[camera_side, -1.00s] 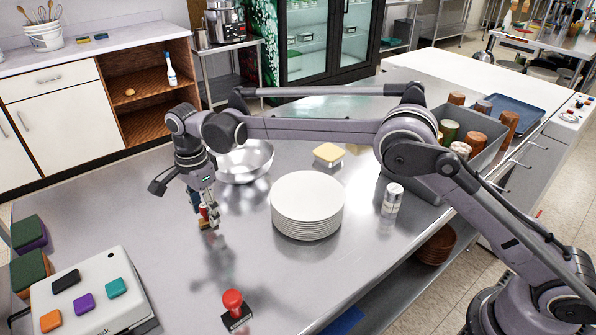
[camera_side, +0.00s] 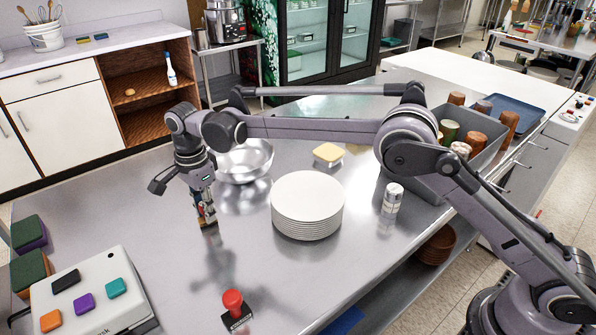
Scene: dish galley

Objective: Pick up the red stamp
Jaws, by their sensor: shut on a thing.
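A red stamp (camera_side: 233,303) with a round red knob and a dark base stands upright on the steel table near the front. My gripper (camera_side: 206,214) is farther back on the table, well apart from this stamp. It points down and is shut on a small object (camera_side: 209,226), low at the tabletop. The fingers cover most of that object; a little red and tan show, and I cannot tell exactly what it is.
A stack of white plates (camera_side: 307,200) stands to the right of my gripper, and a metal bowl (camera_side: 245,163) is behind it. A white box with colored pads (camera_side: 90,292) is at the front left. A shaker (camera_side: 392,200) and a grey bin (camera_side: 440,185) stand farther right.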

